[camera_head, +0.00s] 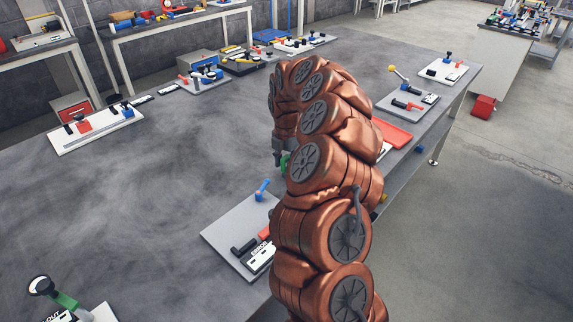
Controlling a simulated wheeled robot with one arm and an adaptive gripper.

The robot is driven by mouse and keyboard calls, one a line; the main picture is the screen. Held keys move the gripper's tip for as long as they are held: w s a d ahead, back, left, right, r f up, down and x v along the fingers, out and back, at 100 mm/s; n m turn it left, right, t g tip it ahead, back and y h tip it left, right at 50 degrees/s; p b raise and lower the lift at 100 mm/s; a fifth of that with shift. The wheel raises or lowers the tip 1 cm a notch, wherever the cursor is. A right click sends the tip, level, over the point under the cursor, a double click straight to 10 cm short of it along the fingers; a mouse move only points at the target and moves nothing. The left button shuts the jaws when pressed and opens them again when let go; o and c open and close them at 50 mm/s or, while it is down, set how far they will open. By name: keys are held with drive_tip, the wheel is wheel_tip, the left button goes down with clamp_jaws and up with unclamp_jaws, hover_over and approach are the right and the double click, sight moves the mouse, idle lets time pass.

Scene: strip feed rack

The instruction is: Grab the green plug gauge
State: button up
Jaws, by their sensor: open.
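A small green piece (284,165), which may be the green plug gauge, shows just below and beside my gripper (278,157). My copper arm hides most of it, so its shape and what it rests on cannot be told. My gripper is grey, points down and is open. Whether its fingers are around the green piece or only next to it is unclear. Another green part (66,300) with a dark round head is at the lower left, on a white plate (103,313) cut off by the picture's bottom edge.
A grey plate (222,236) with a blue-handled lever (263,189) and black parts lies left of my arm. A red tray (393,133) and plates with small tools lie right of it. A white board (75,145) is at the far left. The grey table's left middle (150,200) is clear.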

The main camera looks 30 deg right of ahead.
clamp_jaws()
idle(0.3)
idle(0.3)
